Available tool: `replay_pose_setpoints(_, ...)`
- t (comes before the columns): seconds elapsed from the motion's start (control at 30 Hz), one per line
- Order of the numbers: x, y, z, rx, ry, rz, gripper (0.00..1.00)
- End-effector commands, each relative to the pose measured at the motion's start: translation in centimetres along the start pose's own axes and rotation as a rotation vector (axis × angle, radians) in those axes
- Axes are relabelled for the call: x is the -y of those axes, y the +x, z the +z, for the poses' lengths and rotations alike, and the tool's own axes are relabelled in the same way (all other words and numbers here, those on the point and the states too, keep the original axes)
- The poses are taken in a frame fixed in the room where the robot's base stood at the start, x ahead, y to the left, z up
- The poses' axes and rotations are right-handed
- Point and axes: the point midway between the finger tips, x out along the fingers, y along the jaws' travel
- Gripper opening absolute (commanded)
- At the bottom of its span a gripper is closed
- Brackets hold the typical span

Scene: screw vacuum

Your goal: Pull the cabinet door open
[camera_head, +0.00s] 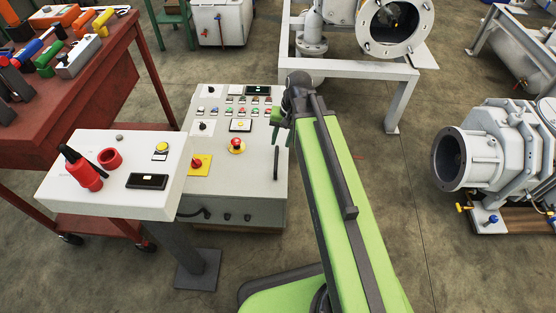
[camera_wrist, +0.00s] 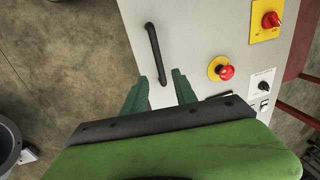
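The grey control cabinet (camera_head: 251,182) stands on the floor in the middle of the head view, its door side facing up toward the camera. Its black bar handle (camera_head: 276,161) is near the right edge of the door. In the wrist view the handle (camera_wrist: 155,54) lies beyond the fingertips, roughly in line with the gap between them. My gripper (camera_head: 282,137) is above the cabinet's right side, near the handle's upper end.
A red emergency stop (camera_head: 237,145) and a red rotary switch (camera_head: 196,162) sit on the cabinet. A white pedestal panel (camera_head: 118,172) stands close to its left. A red tool bench (camera_head: 110,92) is farther left. Open floor (camera_head: 400,190) lies to the right.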

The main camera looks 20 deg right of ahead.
Motion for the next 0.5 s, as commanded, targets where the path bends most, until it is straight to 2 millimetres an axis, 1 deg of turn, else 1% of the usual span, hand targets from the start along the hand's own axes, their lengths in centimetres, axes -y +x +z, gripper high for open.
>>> replay_pose_setpoints(0.03, -0.2, 2.2, 0.0, 0.000, -0.001, 0.000, 0.34)
replay_pose_setpoints(0.2, -0.2, 5.4, 0.0, 0.000, 0.000, 0.000, 0.34)
replay_pose_setpoints(0.33, -0.1, 6.5, 0.0, 0.000, 0.000, 0.000, 0.34)
replay_pose_setpoints(0.5, -0.1, 6.3, 0.0, 0.000, 0.001, 0.000, 0.34)
